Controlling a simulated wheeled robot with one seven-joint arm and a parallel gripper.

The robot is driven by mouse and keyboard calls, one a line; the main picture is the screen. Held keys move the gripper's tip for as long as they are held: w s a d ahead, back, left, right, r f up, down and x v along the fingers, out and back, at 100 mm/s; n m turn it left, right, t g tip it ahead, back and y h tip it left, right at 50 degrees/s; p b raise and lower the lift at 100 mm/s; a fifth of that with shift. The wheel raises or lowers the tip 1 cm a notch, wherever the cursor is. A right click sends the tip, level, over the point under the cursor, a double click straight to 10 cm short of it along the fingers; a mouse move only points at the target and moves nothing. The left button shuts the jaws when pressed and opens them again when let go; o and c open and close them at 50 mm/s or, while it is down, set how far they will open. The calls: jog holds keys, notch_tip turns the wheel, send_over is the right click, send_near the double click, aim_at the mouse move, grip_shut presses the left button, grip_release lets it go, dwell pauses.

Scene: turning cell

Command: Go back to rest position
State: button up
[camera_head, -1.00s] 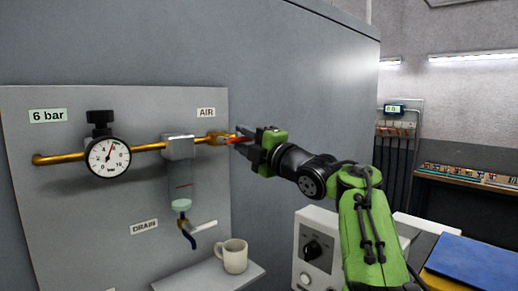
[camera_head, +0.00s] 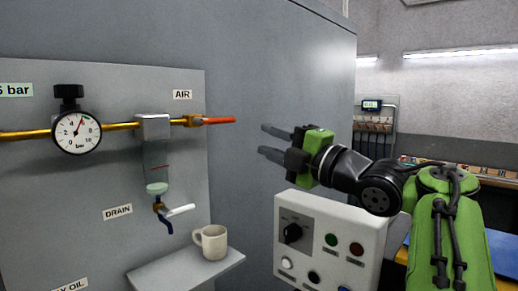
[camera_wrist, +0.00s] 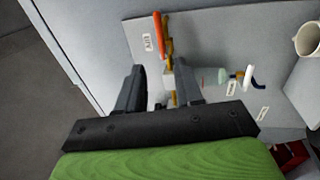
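My gripper (camera_head: 268,141) is open and empty in the head view, with its fingers pointing left toward the panel. It is to the right of the orange-red air valve handle (camera_head: 219,120) and clear of it. The handle lies along the brass pipe and sticks out to the right. In the wrist view the two fingers (camera_wrist: 166,90) are apart with nothing held between them. The orange handle (camera_wrist: 159,34) shows beyond them, near the AIR label.
A pressure gauge (camera_head: 77,132), a filter bowl (camera_head: 157,170) and a white-handled drain valve (camera_head: 179,210) are on the panel. A mug (camera_head: 211,242) stands on the shelf (camera_head: 190,272) below. A control box (camera_head: 331,240) with knob and buttons is below my gripper.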

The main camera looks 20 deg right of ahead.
jog(key=shift+a, duration=0.1)
jog(key=s+a+f+m+g+h+p, duration=0.55)
jog(key=a+f+m, duration=0.4)
jog(key=m, duration=0.45)
jog(key=s+f+m+g+h+p, duration=0.2)
jog(key=s+f+m+g, duration=0.5)
jog(key=s+f, duration=1.1)
jog(key=shift+s+m+p, duration=0.35)
jog(key=shift+m+p, duration=0.3)
jog(key=shift+m, duration=0.25)
jog(key=shift+g, duration=0.25)
